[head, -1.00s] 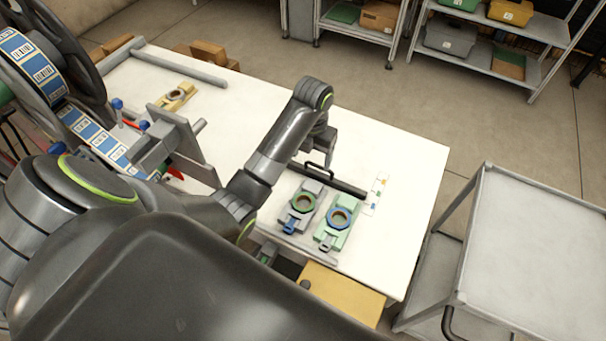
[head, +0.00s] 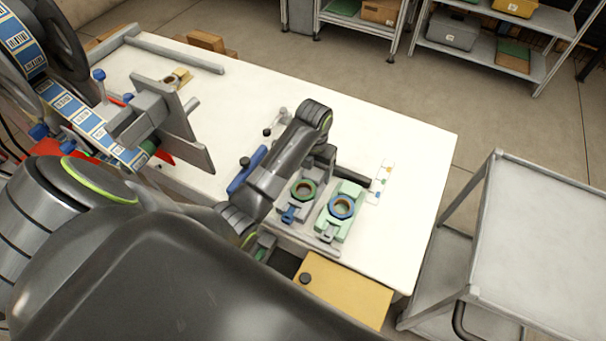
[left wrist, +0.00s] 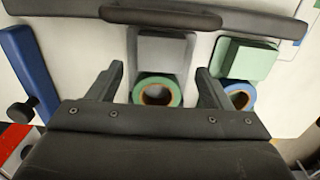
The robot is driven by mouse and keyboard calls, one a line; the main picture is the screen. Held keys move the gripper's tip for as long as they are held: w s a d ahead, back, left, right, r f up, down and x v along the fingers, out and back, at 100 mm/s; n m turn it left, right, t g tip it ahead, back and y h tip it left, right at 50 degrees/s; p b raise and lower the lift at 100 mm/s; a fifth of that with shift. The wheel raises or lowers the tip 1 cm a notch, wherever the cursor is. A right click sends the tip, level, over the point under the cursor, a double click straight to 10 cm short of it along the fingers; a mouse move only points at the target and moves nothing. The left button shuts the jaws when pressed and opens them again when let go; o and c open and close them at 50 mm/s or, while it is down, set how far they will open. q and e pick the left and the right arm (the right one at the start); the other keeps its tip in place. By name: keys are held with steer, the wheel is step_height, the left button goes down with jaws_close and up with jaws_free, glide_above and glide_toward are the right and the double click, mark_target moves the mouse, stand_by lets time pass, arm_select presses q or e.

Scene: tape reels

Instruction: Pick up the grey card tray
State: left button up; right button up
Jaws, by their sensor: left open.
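The grey card tray (head: 302,198) lies on the white table, with a green ring on it and a blue tab at its near end. In the left wrist view the tray (left wrist: 160,54) shows with its green ring (left wrist: 157,90) between my fingers. My left gripper (left wrist: 160,72) is open and empty above it, with one finger on each side of the ring. Contact cannot be told. In the head view my left wrist partly hides the tray's far end. My right gripper is not in view.
A green tray (head: 340,212) with a blue ring lies close on the right. A dark bar (left wrist: 205,20) lies beyond both trays, and a blue bar (left wrist: 28,70) lies on the left. A yellow box (head: 345,288) is at the near edge. The table's far right is clear.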

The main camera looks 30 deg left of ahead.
arm_select(q)
steer(key=shift+f, duration=1.05)
steer(key=c, duration=1.2)
steer(key=shift+r, duration=0.2)
